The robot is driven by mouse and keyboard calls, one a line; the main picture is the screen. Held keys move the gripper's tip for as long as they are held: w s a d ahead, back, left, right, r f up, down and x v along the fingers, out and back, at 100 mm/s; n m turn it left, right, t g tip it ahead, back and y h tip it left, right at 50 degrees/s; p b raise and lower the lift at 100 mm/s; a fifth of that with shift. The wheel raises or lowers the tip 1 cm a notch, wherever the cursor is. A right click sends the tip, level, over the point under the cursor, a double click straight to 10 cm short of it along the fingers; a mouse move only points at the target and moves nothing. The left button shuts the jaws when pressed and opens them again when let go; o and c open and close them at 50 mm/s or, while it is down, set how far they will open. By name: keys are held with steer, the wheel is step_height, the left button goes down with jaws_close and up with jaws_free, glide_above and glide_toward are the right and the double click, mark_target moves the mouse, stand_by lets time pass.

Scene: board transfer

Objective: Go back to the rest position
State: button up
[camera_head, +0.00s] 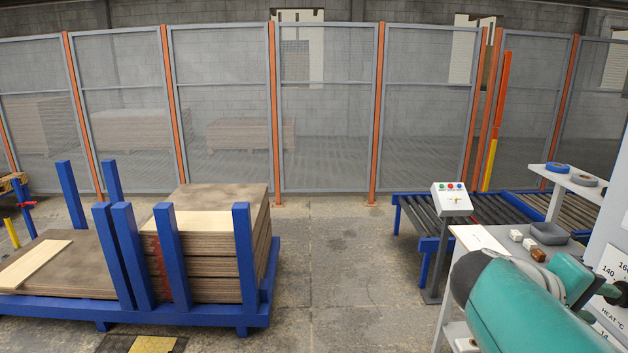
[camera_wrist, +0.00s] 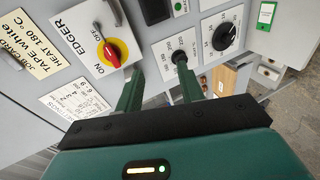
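My gripper (camera_wrist: 160,72) faces the edger control panel (camera_wrist: 155,30) in the wrist view. Its two green fingers are apart, with no object visible between them. The left fingertip is near the red and yellow rotary switch (camera_wrist: 111,52). The right fingertip overlaps a small black knob (camera_wrist: 180,58) in the picture; I cannot tell whether they touch. A larger black dial (camera_wrist: 224,37) is to the right. In the head view my teal arm reaches from the lower right, its end close to the panel (camera_head: 616,262), where the fingers are partly hidden.
A grey table (camera_head: 480,236) beside the panel holds small blocks (camera_head: 530,246) and a grey bin (camera_head: 549,233). A button box (camera_head: 451,199) stands before the roller conveyor (camera_head: 480,212). A blue rack (camera_head: 190,313) with stacked boards is left. Floor between is clear; mesh fencing is behind.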

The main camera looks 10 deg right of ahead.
steer(key=w+a+f+t+y, duration=0.1)
steer(key=a+f+y, duration=0.3)
steer(key=a, duration=0.6)
steer(key=w+a+f+n+t+y, duration=0.1)
steer(key=a+f+t+y, duration=0.2)
steer(key=a, duration=0.7)
steer(key=a+f+t+y, duration=0.2)
steer(key=a+f+y, duration=0.4)
steer(key=a, duration=0.4)
steer(key=shift+w+n+t+y, duration=0.3)
steer(key=shift+w+n+y, duration=0.1)
steer(key=shift+y, duration=0.2)
